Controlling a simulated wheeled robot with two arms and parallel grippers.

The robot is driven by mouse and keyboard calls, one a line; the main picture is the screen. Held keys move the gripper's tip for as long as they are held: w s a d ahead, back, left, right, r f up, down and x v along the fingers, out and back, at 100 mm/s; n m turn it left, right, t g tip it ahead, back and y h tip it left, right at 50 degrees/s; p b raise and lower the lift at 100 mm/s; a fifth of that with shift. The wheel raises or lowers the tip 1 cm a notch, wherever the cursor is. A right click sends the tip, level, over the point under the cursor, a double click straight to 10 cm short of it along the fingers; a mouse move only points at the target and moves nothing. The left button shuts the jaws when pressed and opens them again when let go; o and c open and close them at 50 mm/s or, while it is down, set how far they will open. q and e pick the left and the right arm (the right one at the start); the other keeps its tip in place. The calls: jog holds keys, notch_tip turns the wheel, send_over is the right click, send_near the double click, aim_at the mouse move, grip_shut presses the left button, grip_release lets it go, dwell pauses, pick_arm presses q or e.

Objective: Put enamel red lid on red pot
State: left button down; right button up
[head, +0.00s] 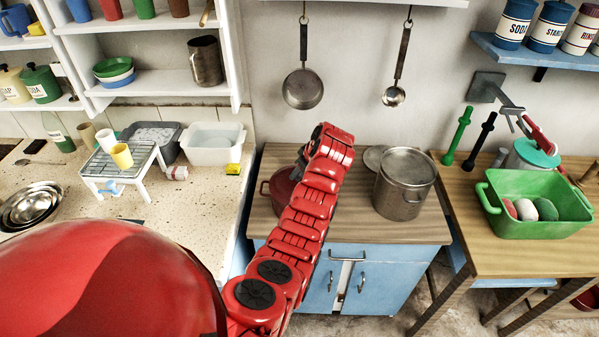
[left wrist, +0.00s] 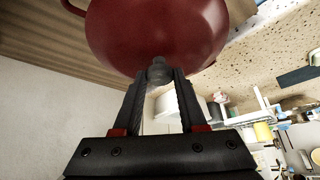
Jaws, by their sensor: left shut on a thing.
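The red pot (head: 276,195) stands on the wood-topped blue cabinet in the head view, partly hidden behind my left arm. My left gripper (left wrist: 158,75) is shut on the grey knob of the enamel red lid (left wrist: 155,30), whose dark red dome fills the top of the left wrist view. In the head view my forearm hides most of the gripper and the lid. The lid is at the pot, but I cannot tell whether it rests on the rim or is just above it. My right gripper is not in view.
A steel pot (head: 404,190) stands right of my arm on the same cabinet top, with a grey round lid (head: 374,157) behind it. A green tub (head: 538,212) stands on the right table. A white rack (head: 125,168) stands on the left counter.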

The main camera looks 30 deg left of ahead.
pick_arm(q)
jog(key=shift+c, duration=1.9)
grip_release()
jog(key=shift+o, duration=0.3)
jog(key=o, duration=0.3)
jog(key=shift+r, duration=0.1)
jog(key=shift+r+b, duration=0.3)
jog(key=shift+r, duration=3.15)
